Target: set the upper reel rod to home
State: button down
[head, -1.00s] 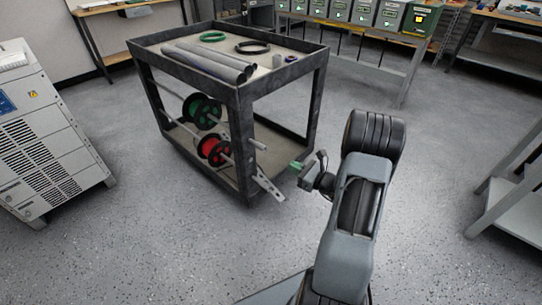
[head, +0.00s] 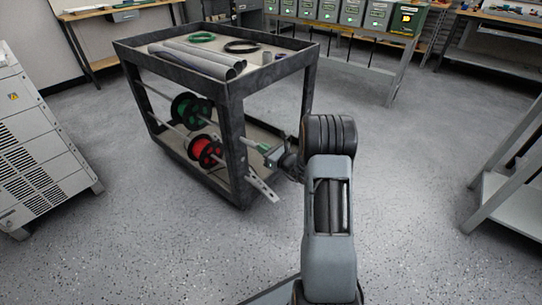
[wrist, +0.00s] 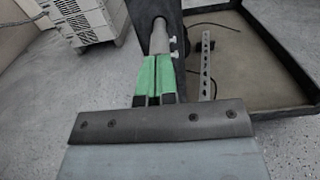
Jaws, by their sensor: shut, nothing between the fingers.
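The upper reel rod (head: 152,92) is a thin grey bar through the green reel (head: 190,109) on the side of the black cart. Its near end (wrist: 158,40) shows in the wrist view as a grey cylinder sticking out past the black cart post. My gripper (head: 266,150) has green fingertips and is at the cart's near corner, in line with that end. In the wrist view my gripper (wrist: 155,76) is shut and empty, its tips right at the rod end; I cannot tell whether they touch it. A red reel (head: 205,151) sits on the lower rod.
The cart (head: 232,92) carries grey pipes (head: 195,62) and cable coils on top. A perforated metal strip (head: 262,185) juts from its lower near corner. A white cabinet (head: 38,150) stands left, a grey shelf (head: 510,205) right. The floor between is clear.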

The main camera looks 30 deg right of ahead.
aim_at(255, 144)
jog(key=shift+w+a, duration=0.15)
jog(key=shift+w, duration=0.2)
jog(key=shift+b+x, duration=0.3)
jog(key=shift+x, duration=0.95)
jog(key=shift+w+a, duration=0.1)
jog(key=shift+w, duration=0.15)
jog(key=shift+r, duration=0.2)
jog(key=shift+a, duration=0.1)
